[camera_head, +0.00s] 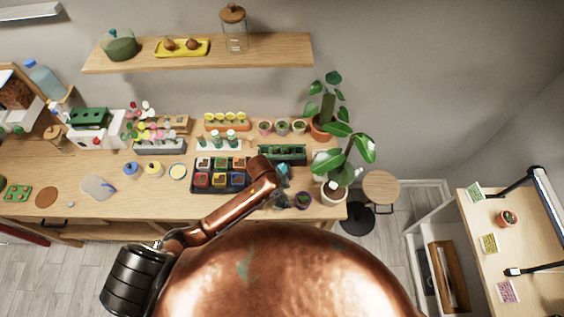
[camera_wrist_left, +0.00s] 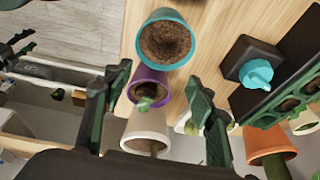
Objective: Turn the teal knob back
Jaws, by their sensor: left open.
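The teal knob (camera_wrist_left: 256,74) sits on a dark box (camera_wrist_left: 246,56) in the left wrist view, to the right of my left gripper (camera_wrist_left: 158,80). My gripper's two dark green fingers are spread apart with nothing held between them, and neither touches the knob. In the head view, the knob (camera_head: 283,169) shows as a small teal spot just beyond the end of my copper arm, in front of the green rack (camera_head: 282,153). My left gripper (camera_head: 281,191) is partly hidden there by my own wrist. My right gripper is not in view.
A teal-rimmed pot of soil (camera_wrist_left: 165,42), a purple pot (camera_wrist_left: 150,90) and a white pot (camera_wrist_left: 146,130) stand close around the fingers' view. A black tray of colored cups (camera_head: 221,176) lies left of my wrist.

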